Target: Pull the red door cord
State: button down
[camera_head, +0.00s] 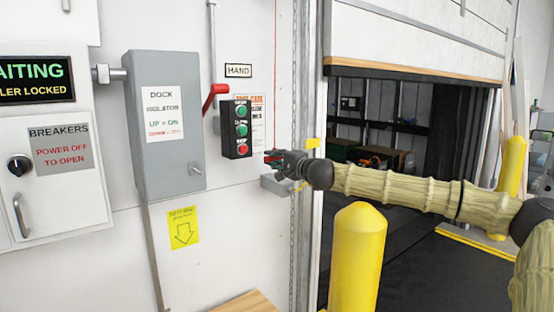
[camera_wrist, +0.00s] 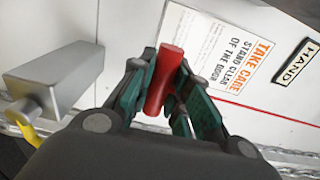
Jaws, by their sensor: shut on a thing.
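The red door cord (camera_head: 276,95) hangs as a thin line down the white wall, right of the push-button box. Its red handle (camera_wrist: 165,68) is between the two green-padded fingers of my gripper (camera_wrist: 161,88) in the wrist view. My gripper (camera_head: 273,157) is shut on this handle, just below and right of the button box in the head view. The fingers hide part of the handle. The dock door (camera_head: 420,35) is partly raised, its wooden bottom edge above a dark opening.
A button box (camera_head: 236,128) and a grey isolator box (camera_head: 165,120) with a red lever (camera_head: 214,97) are left of my gripper. A grey block (camera_wrist: 55,75) juts from the wall close by. A yellow bollard (camera_head: 357,255) stands below my arm.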

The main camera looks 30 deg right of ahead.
jog(key=shift+f+b, duration=1.2)
jog(key=shift+f, duration=0.35)
jog(key=shift+c, duration=0.2)
grip_release()
jog(key=shift+r, duration=0.2)
jog(key=s+p, duration=0.6)
jog(key=s, duration=0.4)
jog(key=shift+d, duration=0.4)
